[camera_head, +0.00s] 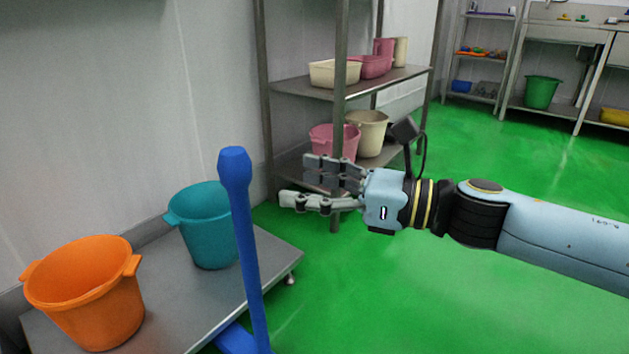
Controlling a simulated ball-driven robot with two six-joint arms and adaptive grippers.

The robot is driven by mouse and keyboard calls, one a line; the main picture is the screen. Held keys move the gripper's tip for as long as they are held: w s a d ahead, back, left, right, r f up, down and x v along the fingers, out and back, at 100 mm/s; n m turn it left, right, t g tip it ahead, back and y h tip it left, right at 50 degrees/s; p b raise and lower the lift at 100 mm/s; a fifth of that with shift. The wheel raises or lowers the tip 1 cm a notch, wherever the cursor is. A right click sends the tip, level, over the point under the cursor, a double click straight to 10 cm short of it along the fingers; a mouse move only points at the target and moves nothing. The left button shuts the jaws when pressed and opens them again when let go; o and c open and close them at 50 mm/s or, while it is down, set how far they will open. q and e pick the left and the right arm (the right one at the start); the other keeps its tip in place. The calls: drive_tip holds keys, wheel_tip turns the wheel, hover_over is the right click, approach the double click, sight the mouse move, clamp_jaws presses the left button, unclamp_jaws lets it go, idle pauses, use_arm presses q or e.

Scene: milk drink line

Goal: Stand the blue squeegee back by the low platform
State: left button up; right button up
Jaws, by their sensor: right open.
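The blue squeegee (244,240) stands nearly upright, tilted slightly, in front of the low platform (190,302). Its handle top is at the upper middle left, and part of its blue head shows at the bottom edge of the picture; the rest is cut off. The low metal platform is at the lower left. My right gripper (291,181) reaches in from the right, open and empty, its fingers pointing left toward the handle. A gap shows in the picture between fingertips and handle. My left gripper is not in view.
An orange bucket (88,300) and a teal bucket (205,232) stand on the platform. Behind my gripper is a metal shelf rack (290,88) with pink and cream tubs. A green bucket (541,92) sits under far tables. The green floor (400,300) at centre right is clear.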

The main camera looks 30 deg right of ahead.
drive_tip(key=shift+s+d, duration=0.25)
drive_tip(key=shift+s, duration=0.05)
drive_tip(key=s+d+f+m+h, duration=0.2)
drive_tip(key=s+f+m+h, duration=0.3)
drive_tip(key=m, duration=0.9)
drive_tip(key=s+d+f+m+h, duration=0.2)
drive_tip(key=s+f+m+h, duration=0.4)
drive_tip(key=m, duration=0.8)
drive_tip(key=s+a+f+m+g, duration=0.2)
drive_tip(key=s+f+m+g, duration=0.4)
drive_tip(key=m, duration=0.8)
drive_tip(key=s+f, duration=0.2)
drive_tip(key=s, duration=0.1)
drive_tip(key=shift+s+a+f+m, duration=0.2)
drive_tip(key=shift+s+f+m, duration=0.1)
drive_tip(key=shift+s, duration=0.1)
